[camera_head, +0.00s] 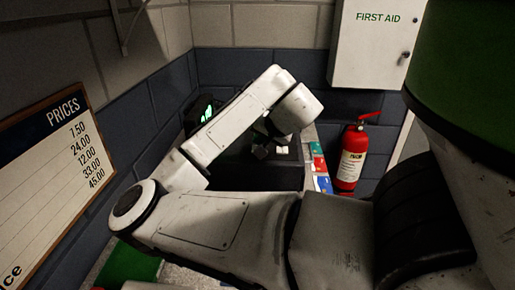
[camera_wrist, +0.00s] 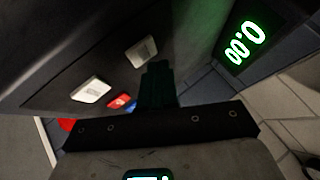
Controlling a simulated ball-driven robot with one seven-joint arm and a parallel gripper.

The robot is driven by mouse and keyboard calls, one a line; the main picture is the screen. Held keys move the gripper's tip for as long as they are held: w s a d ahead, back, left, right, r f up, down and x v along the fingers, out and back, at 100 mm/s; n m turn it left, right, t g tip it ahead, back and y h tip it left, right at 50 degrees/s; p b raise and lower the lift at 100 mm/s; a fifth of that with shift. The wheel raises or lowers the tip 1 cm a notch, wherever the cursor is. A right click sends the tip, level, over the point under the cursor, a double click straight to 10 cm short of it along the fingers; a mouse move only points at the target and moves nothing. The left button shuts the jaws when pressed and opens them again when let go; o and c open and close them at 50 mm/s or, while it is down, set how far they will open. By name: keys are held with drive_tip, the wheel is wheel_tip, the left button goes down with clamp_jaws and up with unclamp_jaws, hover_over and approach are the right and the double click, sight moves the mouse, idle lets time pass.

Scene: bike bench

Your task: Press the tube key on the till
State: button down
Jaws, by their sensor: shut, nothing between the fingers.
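The till (camera_head: 255,174) is a dark box in the far corner in the head view, partly hidden by my arm. Its green display (camera_wrist: 246,42) reads 0.00 in the wrist view. Two pale keys show on its dark face in the wrist view, one upper key (camera_wrist: 142,51) and one lower left key (camera_wrist: 91,89). Their markings are too faint to read, so I cannot tell which is the tube key. My gripper (camera_wrist: 155,72) is shut and empty, its tip close beside the upper key. I cannot tell whether it touches.
Red, blue and green packets (camera_head: 319,165) lie to the till's right. A red fire extinguisher (camera_head: 352,158) and a white first aid cabinet (camera_head: 374,45) are farther right. A prices board (camera_head: 58,180) hangs on the left wall. A green mat (camera_head: 130,264) lies at lower left.

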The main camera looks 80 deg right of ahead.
drive_tip(key=shift+f, duration=0.1)
idle(0.3)
drive_tip(key=shift+f, duration=0.35)
drive_tip(key=shift+f+b, duration=0.15)
drive_tip(key=shift+b, duration=0.2)
idle(0.3)
drive_tip(key=shift+r+p, duration=0.6)
drive_tip(key=shift+r, duration=0.05)
wheel_tip(320, 180, up, 6)
drive_tip(key=p, duration=0.5)
idle(1.0)
